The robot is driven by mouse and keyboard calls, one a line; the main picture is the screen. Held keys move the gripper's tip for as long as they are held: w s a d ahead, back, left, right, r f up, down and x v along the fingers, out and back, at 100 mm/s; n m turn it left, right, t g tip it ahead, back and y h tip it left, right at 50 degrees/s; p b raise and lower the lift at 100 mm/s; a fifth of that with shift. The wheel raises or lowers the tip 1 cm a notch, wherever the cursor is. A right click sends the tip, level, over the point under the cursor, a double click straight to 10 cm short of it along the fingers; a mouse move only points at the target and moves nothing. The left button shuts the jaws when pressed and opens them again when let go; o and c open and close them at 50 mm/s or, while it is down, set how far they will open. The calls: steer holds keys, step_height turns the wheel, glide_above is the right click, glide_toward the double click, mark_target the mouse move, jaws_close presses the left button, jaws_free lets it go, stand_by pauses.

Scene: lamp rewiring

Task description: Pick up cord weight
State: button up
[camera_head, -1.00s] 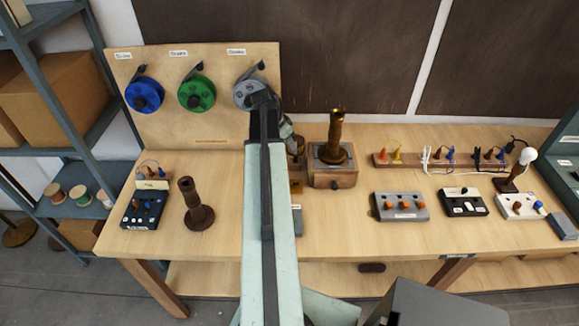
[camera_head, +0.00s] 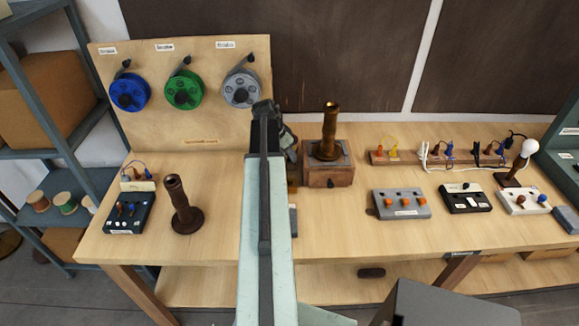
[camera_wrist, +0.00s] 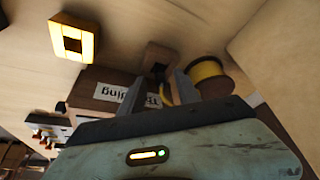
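I cannot say for sure which thing is the cord weight. In the wrist view a small brown block with a dark square opening (camera_wrist: 158,54) lies just beyond my fingertips, partly between them. A bright yellow square piece with a brown middle (camera_wrist: 72,40) lies to the upper left. My gripper (camera_wrist: 161,82) has its two grey fingers apart, with nothing visibly held. In the head view my arm hides the gripper and most of what is near it, left of the wooden box with a drawer (camera_head: 327,172).
A yellow spool (camera_wrist: 208,70) lies right of my fingers and a labelled brown box (camera_wrist: 98,88) lies left. A turned post (camera_head: 181,206) stands at the bench's left. Blue, green and grey reels hang on the back panel (camera_head: 200,120). The front middle of the bench (camera_head: 335,225) is clear.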

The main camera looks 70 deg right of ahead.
steer(key=shift+r, duration=0.1)
jaws_close()
